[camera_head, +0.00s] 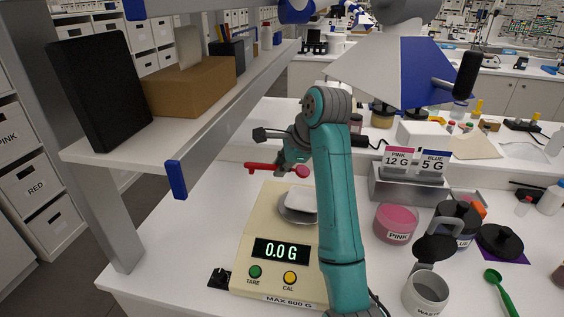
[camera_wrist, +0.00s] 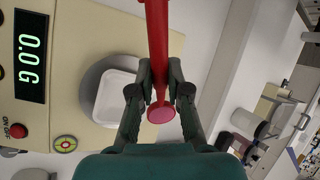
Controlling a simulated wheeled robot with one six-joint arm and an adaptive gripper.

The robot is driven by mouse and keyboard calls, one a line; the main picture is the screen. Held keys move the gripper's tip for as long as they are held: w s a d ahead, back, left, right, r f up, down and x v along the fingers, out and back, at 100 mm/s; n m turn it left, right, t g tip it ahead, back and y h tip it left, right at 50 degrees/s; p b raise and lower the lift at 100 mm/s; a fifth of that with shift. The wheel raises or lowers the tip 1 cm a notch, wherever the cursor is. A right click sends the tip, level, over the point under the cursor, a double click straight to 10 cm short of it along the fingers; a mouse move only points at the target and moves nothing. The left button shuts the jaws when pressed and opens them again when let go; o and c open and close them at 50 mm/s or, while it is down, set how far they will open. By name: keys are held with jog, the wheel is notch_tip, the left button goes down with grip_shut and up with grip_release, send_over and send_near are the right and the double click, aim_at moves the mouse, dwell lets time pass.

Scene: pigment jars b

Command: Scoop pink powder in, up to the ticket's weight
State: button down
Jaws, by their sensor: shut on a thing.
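My gripper (camera_head: 287,166) is shut on a red scoop (camera_head: 262,168), held roughly level above the table. The scoop also shows between the fingers in the wrist view (camera_wrist: 157,45). Its round end has a pink face (camera_wrist: 161,115); I cannot tell whether this is powder. The cream scale (camera_head: 252,221) reads 0.0 G. A white weighing dish (camera_head: 301,199) sits on its round pan, partly hidden by my arm; the scoop is above and apart from it. The pink jar (camera_head: 397,224) stands open at right, with pink inside. The ticket (camera_head: 398,160) reads PINK 12 G.
Another ticket (camera_head: 433,162) reads BLUE 5 G. The dark-topped blue jar (camera_head: 457,222), waste jar (camera_head: 425,291) and green scoop (camera_head: 501,292) stand or lie at right. A raised shelf (camera_head: 190,112) with boxes overhangs the left side.

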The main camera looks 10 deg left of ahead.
jog(key=shift+a, duration=0.1)
jog(key=shift+s+f+t+y, duration=0.15)
jog(key=shift+f+t, duration=0.1)
jog(key=shift+f, duration=0.7)
jog(key=shift+s+f+t+y, duration=0.15)
jog(key=shift+f+t, duration=0.1)
jog(key=shift+f, duration=0.9)
jog(key=t, duration=0.1)
jog(key=s+t+y, duration=0.1)
jog(key=shift+d+n+t, duration=0.3)
jog(key=shift+n+t, duration=0.1)
jog(key=shift+r, duration=0.2)
jog(key=shift+w, duration=0.1)
jog(key=shift+f, duration=0.1)
